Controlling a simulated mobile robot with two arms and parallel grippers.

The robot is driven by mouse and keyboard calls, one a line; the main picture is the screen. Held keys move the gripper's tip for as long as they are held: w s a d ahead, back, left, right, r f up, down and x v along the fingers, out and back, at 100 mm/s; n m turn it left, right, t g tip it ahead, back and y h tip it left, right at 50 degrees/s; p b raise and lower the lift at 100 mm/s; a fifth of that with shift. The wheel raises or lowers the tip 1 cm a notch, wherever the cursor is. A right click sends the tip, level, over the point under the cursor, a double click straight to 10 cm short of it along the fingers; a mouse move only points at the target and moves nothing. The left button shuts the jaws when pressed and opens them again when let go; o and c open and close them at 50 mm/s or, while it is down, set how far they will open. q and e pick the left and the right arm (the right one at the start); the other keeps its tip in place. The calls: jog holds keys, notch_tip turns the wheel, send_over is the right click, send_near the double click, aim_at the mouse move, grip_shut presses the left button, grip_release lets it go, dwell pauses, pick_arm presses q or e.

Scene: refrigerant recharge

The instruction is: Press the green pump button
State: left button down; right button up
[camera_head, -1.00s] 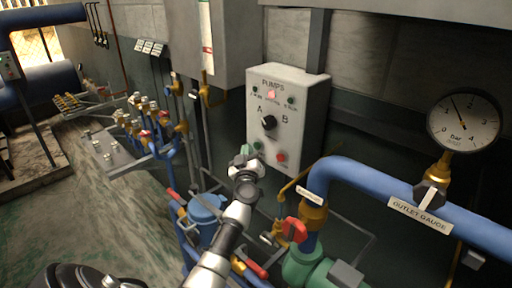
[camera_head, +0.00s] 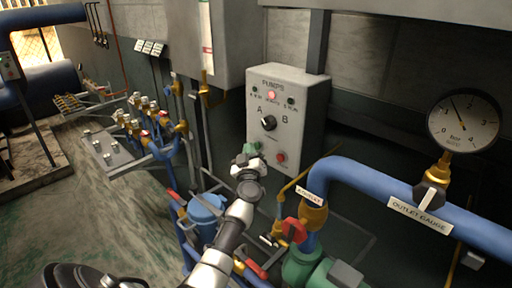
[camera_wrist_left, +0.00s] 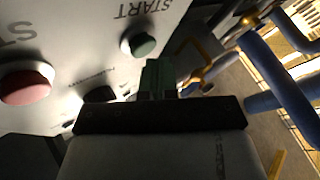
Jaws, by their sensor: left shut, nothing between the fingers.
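The grey PUMPS box (camera_head: 300,112) is on the wall in the middle of the head view. Its green button (camera_head: 257,146) is low on the left, just beyond my left gripper (camera_head: 246,154). In the left wrist view, the green button (camera_wrist_left: 140,42), near the word START, shows beyond and slightly left of my left fingertips (camera_wrist_left: 158,66). The fingers are shut and empty. A small gap shows between them and the button; the depth is hard to judge. My right gripper is not in view.
A red button (camera_head: 280,157) is right of the green one, and a black A/B selector knob (camera_head: 268,123) is above. A blue outlet pipe (camera_head: 375,180) with a gauge (camera_head: 463,122) is at right. A blue valve manifold (camera_head: 160,140) is at left.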

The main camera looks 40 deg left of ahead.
pick_arm(q)
jog(key=shift+w, duration=0.45)
dwell(0.7)
jog(key=shift+s, duration=0.1)
jog(key=shift+s+p, duration=0.55)
jog(key=shift+s, duration=0.25)
jog(key=s+p, duration=0.2)
jog(key=s, duration=0.3)
jog(key=shift+a+p, duration=0.25)
jog(key=shift+p, duration=0.15)
dwell(0.6)
